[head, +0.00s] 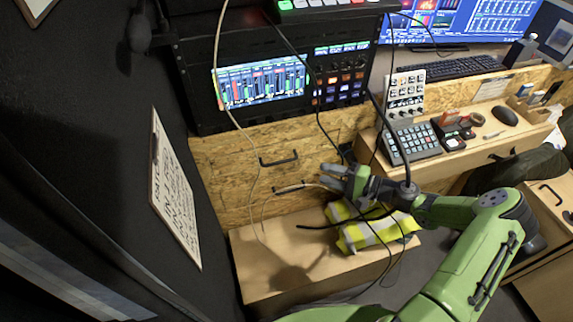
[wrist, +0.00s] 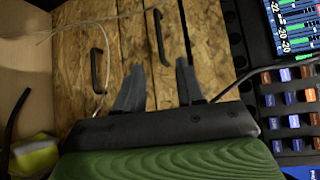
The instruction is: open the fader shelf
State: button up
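Two chipboard drawer fronts sit below the lit mixer screens. The upper one (head: 235,152) has a black bar handle (head: 279,160), and the lower one (head: 225,187) has another (head: 290,187). Both fronts look closed, and I cannot tell which is the fader shelf. My gripper (head: 328,176) is open and empty, to the right of the handles in the head view. In the wrist view, the upper handle (wrist: 160,37) shows ahead, between the directions of my two fingers (wrist: 158,66), apart from them. The lower handle (wrist: 97,70) lies left of the fingers.
Loose cables (head: 256,190) hang across the fronts and near my gripper. A wooden bench (head: 262,280) carries a folded yellow vest (head: 352,236) below.

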jog(key=b+x, duration=0.2)
jog(key=x, duration=1.2)
jog(key=shift+s+f, duration=0.1)
jog(key=shift+c, duration=0.2)
grip_shut()
